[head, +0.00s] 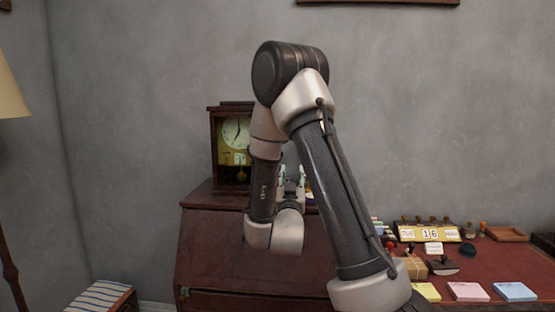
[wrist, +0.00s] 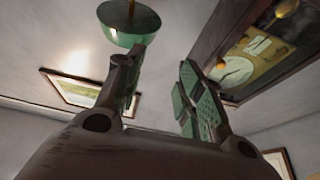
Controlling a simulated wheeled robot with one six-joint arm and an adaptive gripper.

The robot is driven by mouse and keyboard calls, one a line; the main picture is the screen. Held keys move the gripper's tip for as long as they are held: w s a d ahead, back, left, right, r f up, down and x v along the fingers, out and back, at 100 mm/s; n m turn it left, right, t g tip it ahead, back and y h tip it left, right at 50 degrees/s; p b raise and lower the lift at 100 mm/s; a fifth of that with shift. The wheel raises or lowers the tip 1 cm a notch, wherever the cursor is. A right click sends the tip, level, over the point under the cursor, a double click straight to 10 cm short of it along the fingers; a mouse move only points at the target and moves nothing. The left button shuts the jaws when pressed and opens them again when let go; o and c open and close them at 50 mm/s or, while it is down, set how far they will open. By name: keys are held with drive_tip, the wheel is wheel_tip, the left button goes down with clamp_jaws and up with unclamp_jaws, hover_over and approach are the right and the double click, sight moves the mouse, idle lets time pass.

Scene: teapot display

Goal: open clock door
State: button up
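A dark wooden clock (head: 214,150) stands upright on top of the wooden desk, left of my arm. Its pale dial and a pendulum show at the front; whether the front door is shut is too small to tell. In the wrist view the clock (wrist: 240,72) is at the upper right, tilted, beyond the right finger. My gripper (head: 291,180) is right of the clock in the head view, partly hidden by my own arm. In the wrist view my gripper (wrist: 157,82) has its fingers spread with nothing between them, apart from the clock.
The slant-front desk (head: 210,250) stands below the clock. At right, a red-topped desk (head: 500,270) holds a date block (head: 430,233), note pads and small items. A green lampshade-like thing (wrist: 128,30) and a framed picture (wrist: 80,92) show in the wrist view.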

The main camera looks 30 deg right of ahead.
drive_tip(key=shift+s+a+f, duration=0.1)
drive_tip(key=shift+s+f, duration=0.1)
drive_tip(key=shift+s, duration=0.45)
drive_tip(key=shift+s+f, duration=0.2)
drive_tip(key=shift+s, duration=0.4)
